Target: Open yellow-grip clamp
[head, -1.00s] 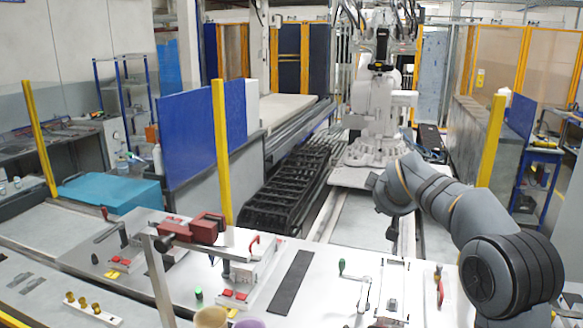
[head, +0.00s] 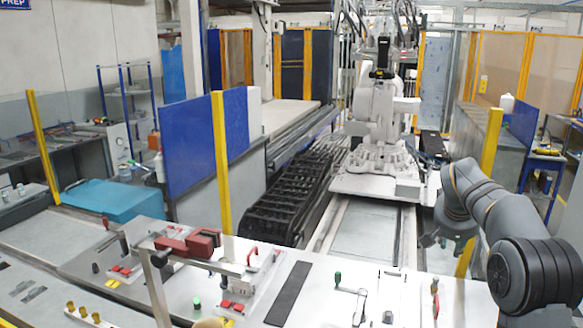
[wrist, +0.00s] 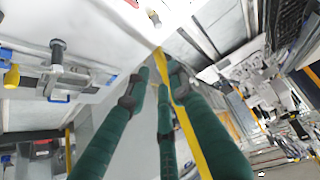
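In the wrist view a yellow grip (wrist: 12,77) shows at the left edge, beside a grey metal fixture with blue parts on a pale surface. I cannot tell whether that clamp is open or shut. No yellow-grip clamp is clear in the head view. My gripper (wrist: 160,82) has green fingers with dark joints; their tips are apart with nothing held between them. In the head view my gripper (head: 430,240) hangs small and dark at the right, beyond the workbench, clear of the fixtures. The yellow grip lies to the left of my fingers in the wrist view.
A yellow post (head: 220,165) rises behind the bench. A white robot (head: 378,130) stands on the rail behind.

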